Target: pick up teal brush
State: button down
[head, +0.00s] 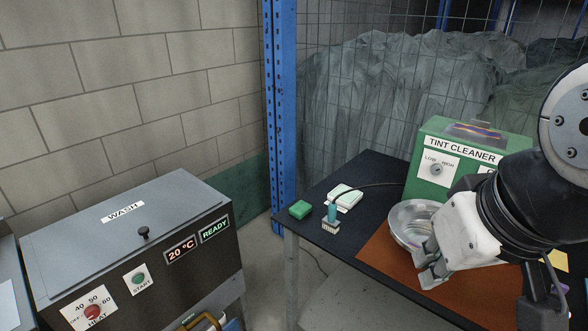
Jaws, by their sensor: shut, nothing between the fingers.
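The teal brush (332,216) stands upright near the left corner of the dark table, with its handle up and its pale bristles down on the tabletop. My gripper (431,268) is at the right, over the brown mat and in front of the metal bowl. It is shut and empty, well to the right of the brush and apart from it. The brush is fully in view; part of the bowl is hidden behind my gripper.
A green block (300,209) and a white device with a cable (344,197) sit close around the brush. A metal bowl (408,221) stands between brush and gripper. A blue post (283,120) rises beside the table's left corner.

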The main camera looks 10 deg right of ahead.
aim_at(330, 223)
jog(key=i+j+u, duration=0.1)
jog(key=i+j, duration=0.15)
jog(key=i, duration=0.2)
jog(key=i+j+u, duration=0.1)
jog(key=i+j, duration=0.15)
jog(key=i, duration=0.2)
